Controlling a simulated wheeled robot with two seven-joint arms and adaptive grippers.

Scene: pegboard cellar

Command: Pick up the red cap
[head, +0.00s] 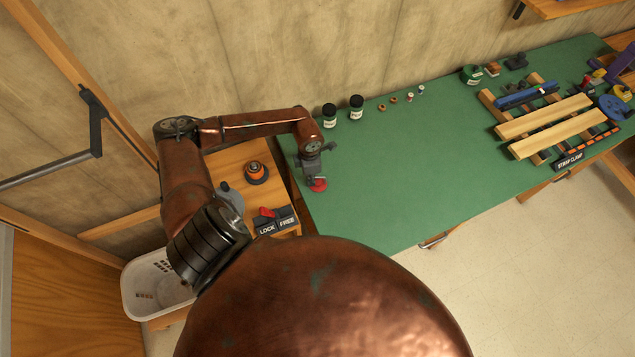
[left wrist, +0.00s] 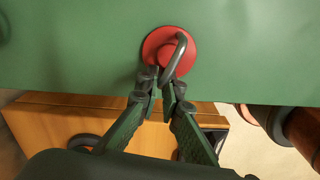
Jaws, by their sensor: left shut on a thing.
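The red cap (head: 319,186) is a small red disc at the left end of the green bench top (head: 420,150). In the left wrist view the red cap (left wrist: 155,42) shows a dark grey loop handle (left wrist: 179,52) on top. My left gripper (head: 314,177) is over the cap, pointing down. In the left wrist view the fingertips of my left gripper (left wrist: 160,82) are closed together on the loop handle. I cannot tell whether the cap touches the bench or hangs just above it. My right gripper is in neither view.
Two dark jars (head: 356,107) and small rings stand along the bench's back edge. A wooden rack (head: 550,125) with tools fills the right end. The bench middle is clear.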

